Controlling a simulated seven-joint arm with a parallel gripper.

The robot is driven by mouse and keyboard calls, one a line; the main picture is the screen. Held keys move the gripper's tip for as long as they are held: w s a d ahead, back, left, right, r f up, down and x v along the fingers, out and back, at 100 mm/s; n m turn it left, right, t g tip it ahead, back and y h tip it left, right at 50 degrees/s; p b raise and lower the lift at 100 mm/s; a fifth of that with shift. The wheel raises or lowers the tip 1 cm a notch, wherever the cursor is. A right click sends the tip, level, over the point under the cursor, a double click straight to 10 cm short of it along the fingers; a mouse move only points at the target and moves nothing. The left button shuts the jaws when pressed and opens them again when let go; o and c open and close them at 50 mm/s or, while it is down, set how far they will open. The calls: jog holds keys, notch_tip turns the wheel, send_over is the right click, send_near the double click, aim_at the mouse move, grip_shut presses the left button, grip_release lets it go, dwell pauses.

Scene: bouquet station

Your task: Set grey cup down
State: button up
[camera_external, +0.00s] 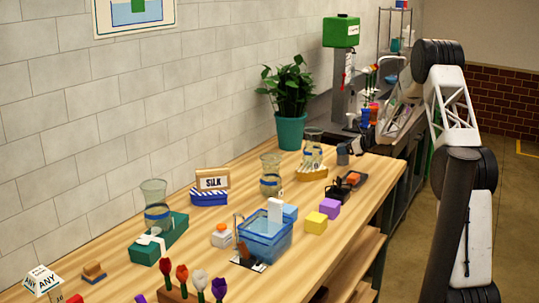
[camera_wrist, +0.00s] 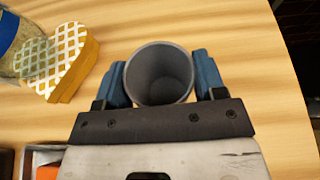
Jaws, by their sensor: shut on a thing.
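The grey cup (camera_wrist: 159,62) is upright between the two blue finger pads of my gripper (camera_wrist: 161,84) in the wrist view, with its open mouth facing the camera and its inside empty. My gripper is shut on it, one pad on each side. In the external view the small grey cup (camera_external: 343,154) is at the far right end of the wooden table, with my gripper (camera_external: 350,147) at it. The cup is over the bare wood; I cannot tell whether its base touches the table.
A yellow lattice-topped block (camera_wrist: 62,62) with a glass vase (camera_wrist: 12,38) is left of the cup. A dark tray with an orange block (camera_external: 352,178) lies nearer the front. A potted plant (camera_external: 290,130) stands behind. Bare wood and the table edge lie right of the cup.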

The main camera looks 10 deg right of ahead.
jog(key=shift+f, duration=0.1)
jog(key=o, duration=1)
jog(key=shift+s+d+r, duration=0.2)
jog(key=shift+d+r, duration=0.05)
jog(key=v, duration=1.1)
jog(key=shift+d+r, duration=0.1)
jog(key=shift+r, duration=0.1)
